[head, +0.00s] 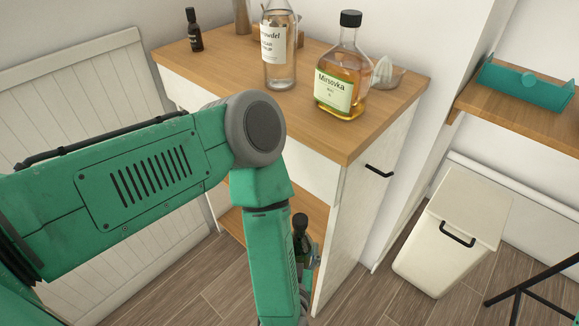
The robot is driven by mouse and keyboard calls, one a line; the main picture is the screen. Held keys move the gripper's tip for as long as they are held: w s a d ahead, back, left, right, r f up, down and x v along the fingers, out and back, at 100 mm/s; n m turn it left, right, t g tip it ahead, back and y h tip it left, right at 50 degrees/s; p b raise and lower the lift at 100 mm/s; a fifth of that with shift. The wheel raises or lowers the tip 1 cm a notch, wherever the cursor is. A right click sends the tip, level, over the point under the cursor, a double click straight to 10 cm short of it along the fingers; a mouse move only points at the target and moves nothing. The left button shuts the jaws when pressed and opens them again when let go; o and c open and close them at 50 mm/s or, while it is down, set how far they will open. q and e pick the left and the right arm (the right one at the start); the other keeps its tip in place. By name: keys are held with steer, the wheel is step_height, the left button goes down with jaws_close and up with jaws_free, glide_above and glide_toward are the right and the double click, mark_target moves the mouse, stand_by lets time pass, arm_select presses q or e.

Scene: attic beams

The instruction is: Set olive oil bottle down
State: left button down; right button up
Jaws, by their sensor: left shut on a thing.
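A dark bottle (300,232), which looks like the olive oil bottle, shows its neck and upper part beside my left forearm. My left gripper (310,262) is shut on it, low in front of the cabinet's open lower part. My forearm hides most of the gripper and the bottle's lower part, so I cannot tell whether its base touches anything. The cabinet has a wooden top (225,80) and a wooden lower shelf (233,222), partly hidden by my arm. My right gripper is not in view.
On the cabinet top stand a clear syrup bottle (279,50), an amber Mirsovka bottle (342,75), a small dark bottle (194,32) and a glass juicer (384,74). A white bin (450,225) stands at right. A teal holder (525,85) sits on a wall shelf (540,120).

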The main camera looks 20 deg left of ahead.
arm_select(q)
steer(key=b+x, duration=0.1)
steer(key=x, duration=0.5)
steer(key=r+b+x, duration=0.1)
steer(key=b+x, duration=0.1)
steer(key=x, duration=0.4)
steer(key=r+b+x, duration=0.1)
steer(key=b+x, duration=0.1)
steer(key=x, duration=0.4)
steer(key=shift+w, duration=0.7)
steer(key=shift+r, duration=0.15)
steer(key=c, duration=0.7)
jaws_free()
steer(key=shift+s, duration=0.1)
